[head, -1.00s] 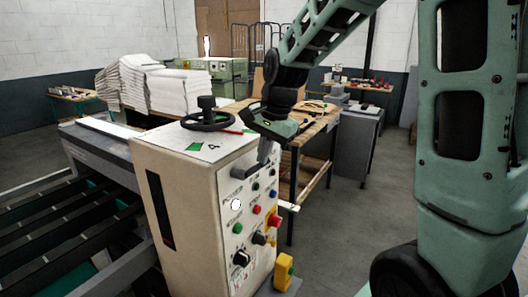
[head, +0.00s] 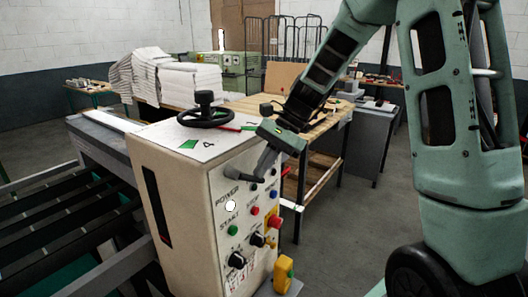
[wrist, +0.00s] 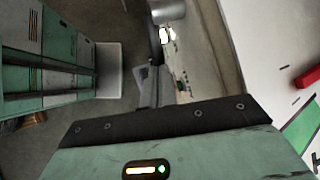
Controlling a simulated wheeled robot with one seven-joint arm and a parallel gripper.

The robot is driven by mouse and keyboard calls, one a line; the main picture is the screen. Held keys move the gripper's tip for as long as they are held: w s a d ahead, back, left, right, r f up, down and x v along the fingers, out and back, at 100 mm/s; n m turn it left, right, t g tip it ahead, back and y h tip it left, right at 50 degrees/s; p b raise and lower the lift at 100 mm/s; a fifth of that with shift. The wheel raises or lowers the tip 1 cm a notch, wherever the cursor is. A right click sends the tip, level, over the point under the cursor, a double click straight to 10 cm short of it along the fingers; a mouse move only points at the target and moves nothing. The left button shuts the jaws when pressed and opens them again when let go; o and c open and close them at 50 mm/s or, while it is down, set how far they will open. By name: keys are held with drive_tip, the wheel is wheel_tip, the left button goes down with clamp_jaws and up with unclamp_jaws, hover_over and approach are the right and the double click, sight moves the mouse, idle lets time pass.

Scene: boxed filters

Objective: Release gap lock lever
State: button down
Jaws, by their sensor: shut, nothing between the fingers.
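The cream machine cabinet (head: 170,160) has a sloped front panel with a white lamp, colored buttons and black knobs. A dark grey lever-like handle (head: 236,175) sticks out at the panel's upper left. A grey cylinder shows at the top of the wrist view (wrist: 168,9); I cannot tell if it is the same part. No readable label marks the gap lock lever. My gripper (head: 262,172) is shut and empty, pointing down in front of the panel's upper part, close to the handle. Contact cannot be told. Its fingers also show in the wrist view (wrist: 153,80).
A black handwheel (head: 206,117) stands on the cabinet top beside a red pencil-like item. A yellow box (head: 283,274) sits low at the panel. A wooden workbench (head: 325,135) stands behind. Dark rollers (head: 60,225) lie left. Floor to the right is open.

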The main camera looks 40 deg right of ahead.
drive_tip(key=s+a+f+m+g+y, duration=0.1)
drive_tip(key=a+f+m+g+y, duration=0.1)
drive_tip(key=f+y, duration=0.4)
drive_tip(key=shift+s+a+y, duration=0.15)
drive_tip(key=shift+a+y, duration=0.55)
drive_tip(key=shift+y, duration=1.9)
